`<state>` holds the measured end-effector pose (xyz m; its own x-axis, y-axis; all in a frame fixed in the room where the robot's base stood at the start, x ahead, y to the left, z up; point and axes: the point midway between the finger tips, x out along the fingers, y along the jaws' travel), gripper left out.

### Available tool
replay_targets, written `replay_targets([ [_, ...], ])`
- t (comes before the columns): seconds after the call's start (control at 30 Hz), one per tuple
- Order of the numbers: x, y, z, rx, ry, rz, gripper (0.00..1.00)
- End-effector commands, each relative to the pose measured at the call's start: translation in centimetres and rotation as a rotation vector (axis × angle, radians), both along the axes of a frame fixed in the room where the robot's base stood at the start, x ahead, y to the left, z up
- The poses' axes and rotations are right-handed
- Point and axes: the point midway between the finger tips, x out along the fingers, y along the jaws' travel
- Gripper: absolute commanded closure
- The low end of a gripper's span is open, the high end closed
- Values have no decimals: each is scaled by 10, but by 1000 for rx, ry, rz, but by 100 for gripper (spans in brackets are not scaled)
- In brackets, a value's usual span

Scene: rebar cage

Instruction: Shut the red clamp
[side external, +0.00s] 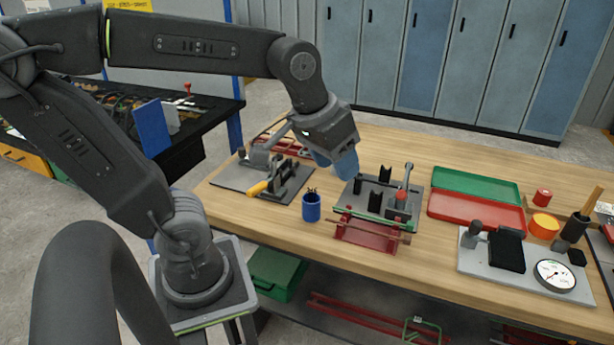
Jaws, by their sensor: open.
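The red clamp (400,201) sits on the right side of a dark fixture plate (350,197) in the middle of the wooden bench. My gripper (348,176) has blue fingers and is open. It hangs over the left back part of the plate, left of the clamp and apart from it. The gap between the fingers is hard to see from this side.
Black upright holders (375,203) stand between my gripper and the clamp. A red rack (369,234) is in front, a blue cup (311,206) to the left. A green and red case (477,212) lies to the right. Another fixture (240,178) is at the left.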

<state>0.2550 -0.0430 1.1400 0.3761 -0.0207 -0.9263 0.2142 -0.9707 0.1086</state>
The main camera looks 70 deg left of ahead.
Motion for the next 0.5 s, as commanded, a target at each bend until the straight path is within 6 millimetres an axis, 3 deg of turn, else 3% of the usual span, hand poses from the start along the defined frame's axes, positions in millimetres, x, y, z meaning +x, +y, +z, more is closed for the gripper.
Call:
replay_targets([
  [0.2, -31, -4, -8, 68, -64, -121, 52],
  [0.5, -50, -5, -17, 117, -106, -204, 52],
])
